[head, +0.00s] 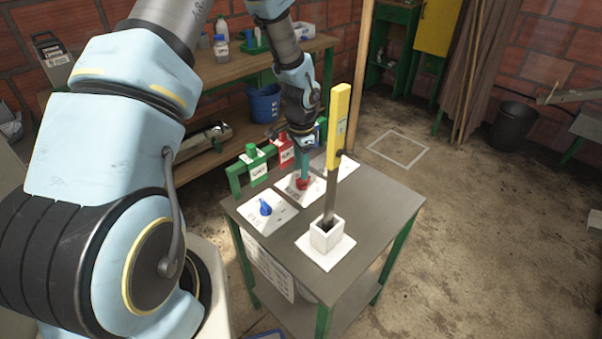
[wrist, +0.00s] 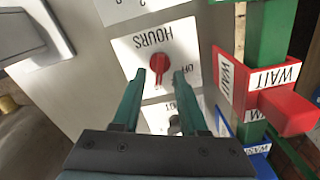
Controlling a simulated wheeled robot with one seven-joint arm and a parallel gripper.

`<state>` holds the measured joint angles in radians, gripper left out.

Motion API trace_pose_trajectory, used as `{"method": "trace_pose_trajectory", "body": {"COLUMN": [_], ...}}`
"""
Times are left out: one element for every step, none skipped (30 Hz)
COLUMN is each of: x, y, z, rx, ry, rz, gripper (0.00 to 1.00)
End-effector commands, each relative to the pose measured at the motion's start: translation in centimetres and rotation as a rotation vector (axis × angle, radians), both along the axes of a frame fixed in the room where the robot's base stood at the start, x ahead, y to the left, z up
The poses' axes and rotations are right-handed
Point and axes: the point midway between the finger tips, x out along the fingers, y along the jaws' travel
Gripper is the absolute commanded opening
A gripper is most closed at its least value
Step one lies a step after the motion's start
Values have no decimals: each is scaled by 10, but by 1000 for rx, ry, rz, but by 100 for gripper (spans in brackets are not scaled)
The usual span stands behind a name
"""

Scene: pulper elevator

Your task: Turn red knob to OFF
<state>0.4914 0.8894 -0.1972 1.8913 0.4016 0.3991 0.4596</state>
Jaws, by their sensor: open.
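The red knob (wrist: 158,68) sits on a white plate (wrist: 128,48) on the tabletop, with HOURS printed upside down beside it in the wrist view. The letters OFF (wrist: 187,70) show to the right of the knob, partly covered by a finger. The knob's narrow part points down in that view, between the fingers. My gripper (wrist: 160,76) is open, with one teal finger on each side of the knob; contact cannot be told. In the head view, my gripper (head: 302,178) points down just above the red knob (head: 304,184), partly hiding it.
A blue knob (head: 265,207) is on a neighbouring plate. A yellow-handled tool (head: 339,115) stands upright in a white holder (head: 325,236), close to my gripper.

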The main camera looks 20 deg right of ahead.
Motion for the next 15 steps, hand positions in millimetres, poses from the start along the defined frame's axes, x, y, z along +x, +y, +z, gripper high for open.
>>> {"method": "trace_pose_trajectory", "body": {"x": [-1,-1,-1,-1,-1,-1,0,0,0,0,0,0,0,0,0], "y": [1,1,0,0,0,0,0,0,0,0,1,1,1,0,0], "z": [-7,-12,-17,-20,-23,-27,-30,-32,-34,-35,-36,-36,-37,-37,-37], "rx": [3,3,2,2,2,2,1,1,1,1,1,1,1,1,0], "ry": [3,3,2,3,2,1,1,0,0,0,-1,-1,-1,-1,-1], "rz": [-1,-1,-1,-1,-1,-1,-1,0,0,0,0,0,1,1,1], "gripper": [42,42,42,42,42,42,42,42,42,42,42,42,42,42,42]}}
